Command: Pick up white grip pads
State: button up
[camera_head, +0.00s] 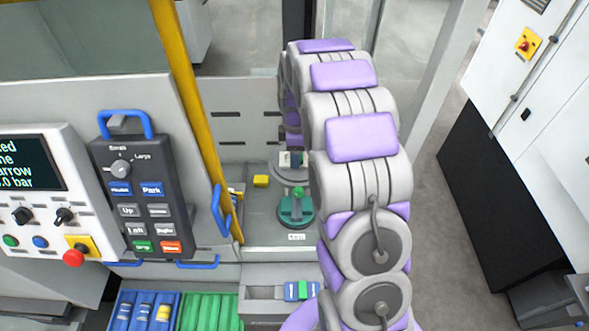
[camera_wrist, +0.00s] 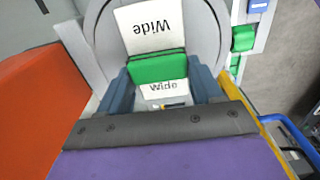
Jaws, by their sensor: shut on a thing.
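In the wrist view, the white grip pads (camera_wrist: 143,28) are white pieces lettered "Wide", with a green block (camera_wrist: 158,68) between the upper white face and a lower white strip. My gripper (camera_wrist: 161,85) is shut on this white-and-green piece, with one blue-grey finger on each side. A round grey plate lies behind it. In the head view, my arm reaches into the machine bay and hides most of the gripper. A small white and green piece (camera_head: 285,158) shows beside the arm, above a pale round plate.
A green round fixture (camera_head: 295,211) and a yellow block (camera_head: 261,181) stand on the bay floor. A yellow post (camera_head: 187,110) and control pendant (camera_head: 140,195) are left of the arm. A grey tray (camera_head: 262,292) holds a blue-and-green piece; blue and green bins (camera_head: 208,297) are beside it.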

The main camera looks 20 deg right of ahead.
jog(key=shift+s+d+f, duration=0.15)
jog(key=shift+d, duration=0.1)
grip_shut()
jog(key=shift+w+d+r, duration=0.1)
jog(key=shift+w+r, duration=0.1)
jog(key=shift+r, duration=0.2)
notch_tip(320, 180, up, 18)
jog(key=f+b, duration=0.1)
jog(key=b, duration=0.1)
jog(key=w+a, duration=1)
jog(key=a, duration=0.5)
jog(key=shift+r, duration=0.25)
